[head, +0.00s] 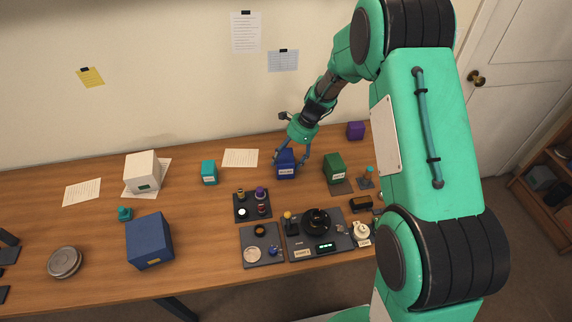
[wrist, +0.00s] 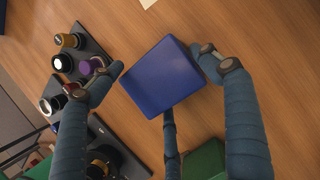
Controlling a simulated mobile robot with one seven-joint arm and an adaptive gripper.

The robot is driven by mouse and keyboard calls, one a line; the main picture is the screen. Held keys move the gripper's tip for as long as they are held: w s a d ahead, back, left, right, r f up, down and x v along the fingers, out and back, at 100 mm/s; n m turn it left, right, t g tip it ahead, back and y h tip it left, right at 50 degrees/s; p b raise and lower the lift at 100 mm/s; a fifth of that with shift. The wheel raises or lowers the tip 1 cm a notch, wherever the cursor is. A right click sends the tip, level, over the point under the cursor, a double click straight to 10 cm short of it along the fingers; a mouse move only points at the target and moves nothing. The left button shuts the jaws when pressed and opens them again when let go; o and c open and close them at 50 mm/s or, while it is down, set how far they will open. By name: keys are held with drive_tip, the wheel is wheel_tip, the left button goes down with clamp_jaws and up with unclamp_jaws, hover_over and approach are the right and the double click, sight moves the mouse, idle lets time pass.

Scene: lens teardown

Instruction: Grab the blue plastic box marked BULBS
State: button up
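A small dark blue box (head: 286,171) with a pale label stands on the table below my gripper (head: 291,163). The label's print is too small to read. In the wrist view, the blue box (wrist: 160,78) shows its top between the fingers of my gripper (wrist: 157,61). One finger is at its left corner and one at its right side; a third dark finger part shows at its lower edge. The fingers are spread, and I cannot tell whether any touches it. A larger blue box (head: 149,242) with a yellowish label stands at the front left.
A green box (head: 334,168) stands close to the right of the small blue box, and a teal box (head: 209,172) to its left. A dark tray (head: 240,210) with small round parts lies in front. A purple box (head: 355,130) stands behind right.

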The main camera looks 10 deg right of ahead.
drive_tip(key=c, duration=0.7)
drive_tip(key=shift+o, duration=0.2)
drive_tip(key=shift+r+p, duration=1.3)
drive_tip(key=shift+r, duration=3.75)
